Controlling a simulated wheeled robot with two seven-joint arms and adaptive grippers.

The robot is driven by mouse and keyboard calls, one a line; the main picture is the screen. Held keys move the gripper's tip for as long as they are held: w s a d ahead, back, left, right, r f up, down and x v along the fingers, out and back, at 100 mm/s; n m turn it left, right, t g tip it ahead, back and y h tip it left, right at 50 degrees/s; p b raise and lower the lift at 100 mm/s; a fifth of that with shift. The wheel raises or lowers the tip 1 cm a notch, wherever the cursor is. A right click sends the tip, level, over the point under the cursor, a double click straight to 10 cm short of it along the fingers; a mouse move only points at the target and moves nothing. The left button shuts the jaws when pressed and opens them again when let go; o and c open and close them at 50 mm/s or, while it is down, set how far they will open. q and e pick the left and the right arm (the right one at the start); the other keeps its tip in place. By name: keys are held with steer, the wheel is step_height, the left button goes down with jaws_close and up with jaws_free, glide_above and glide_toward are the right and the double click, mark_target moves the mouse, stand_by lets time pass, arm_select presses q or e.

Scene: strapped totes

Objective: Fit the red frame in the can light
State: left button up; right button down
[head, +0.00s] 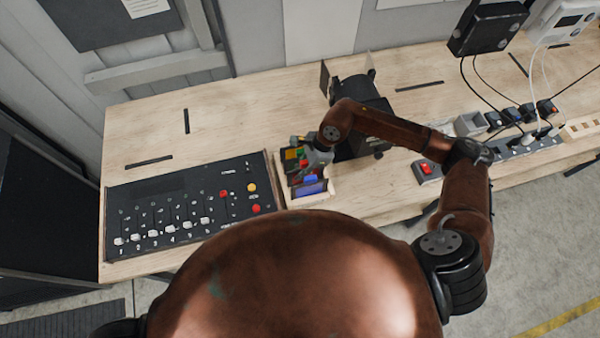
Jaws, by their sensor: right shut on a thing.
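The can light (352,92) is a black housing with flaps at its far end, standing on the bench right of centre. A small wooden rack (318,202) in front of it holds coloured frames: a yellow one, a green one and a blue one (310,188). My right gripper (308,160) is over the rack, shut on the red frame (302,164), of which only a little shows at the fingertips. The fingers and arm hide part of the rack and light. I cannot tell whether the red frame is clear of the rack. My left gripper is out of view.
A black control desk (185,207) with sliders lies left of the rack. A box with a red switch (427,170) sits to the right. Power strips with plugs (520,143) and hanging cables fill the far right. Bare bench lies behind the desk.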

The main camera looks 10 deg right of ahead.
mark_target(303, 162)
steer(key=shift+r+p, duration=0.55)
steer(key=shift+r, duration=1.8)
